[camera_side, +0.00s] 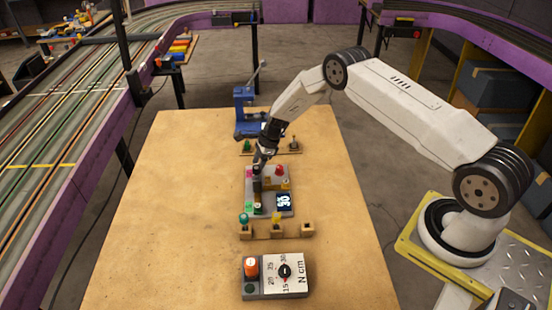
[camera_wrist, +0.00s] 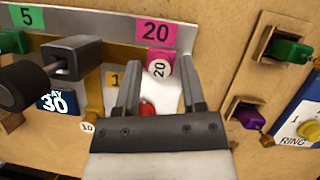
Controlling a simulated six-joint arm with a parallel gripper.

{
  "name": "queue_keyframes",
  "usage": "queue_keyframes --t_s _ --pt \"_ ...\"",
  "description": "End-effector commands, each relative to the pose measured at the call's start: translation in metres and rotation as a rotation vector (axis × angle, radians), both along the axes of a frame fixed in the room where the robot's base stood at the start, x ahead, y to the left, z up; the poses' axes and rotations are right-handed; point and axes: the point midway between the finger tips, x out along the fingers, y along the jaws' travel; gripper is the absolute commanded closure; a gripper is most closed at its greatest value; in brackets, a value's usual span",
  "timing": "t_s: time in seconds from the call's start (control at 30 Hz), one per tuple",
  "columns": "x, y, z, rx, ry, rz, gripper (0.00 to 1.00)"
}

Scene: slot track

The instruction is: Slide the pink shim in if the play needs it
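The pink shim (camera_wrist: 159,58), with a round white tag reading 20, sits just below a pink label (camera_wrist: 154,29) marked 20. My gripper (camera_wrist: 160,68) is open, its two fingers apart on either side of the shim, with gaps showing between them. In the side view my gripper (camera_side: 262,157) is low over the far end of the grey fixture (camera_side: 263,210). The fixture's display (camera_side: 283,201) reads 30; in the wrist view the display (camera_wrist: 55,102) shows 30 under partly hidden letters. A yellow shim (camera_wrist: 94,112) tagged 10 is left of my gripper.
A dark clamp-like block (camera_wrist: 75,57) stands left of my fingers. A red knob (camera_wrist: 148,109) is partly hidden between them. Wooden racks with green (camera_wrist: 288,50) and purple (camera_wrist: 248,117) handles lie right. A torque box (camera_side: 275,276) is at the front; a blue press (camera_side: 245,112) behind.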

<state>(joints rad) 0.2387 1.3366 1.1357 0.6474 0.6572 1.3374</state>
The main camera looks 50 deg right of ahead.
Motion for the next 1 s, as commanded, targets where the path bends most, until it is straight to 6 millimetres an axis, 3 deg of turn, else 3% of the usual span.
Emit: queue_keyframes --t_s 0.03,0.13,0.17,1.0 --pt "-0.0002 -0.0001 0.0001 0.0 0.0 0.0 0.67" --pt "-0.0002 -0.0001 0.0001 0.0 0.0 0.0 0.99" --pt "-0.0002 -0.0001 0.0001 0.0 0.0 0.0 1.0" --pt "-0.0003 -0.0004 0.0002 0.0 0.001 0.0 1.0"
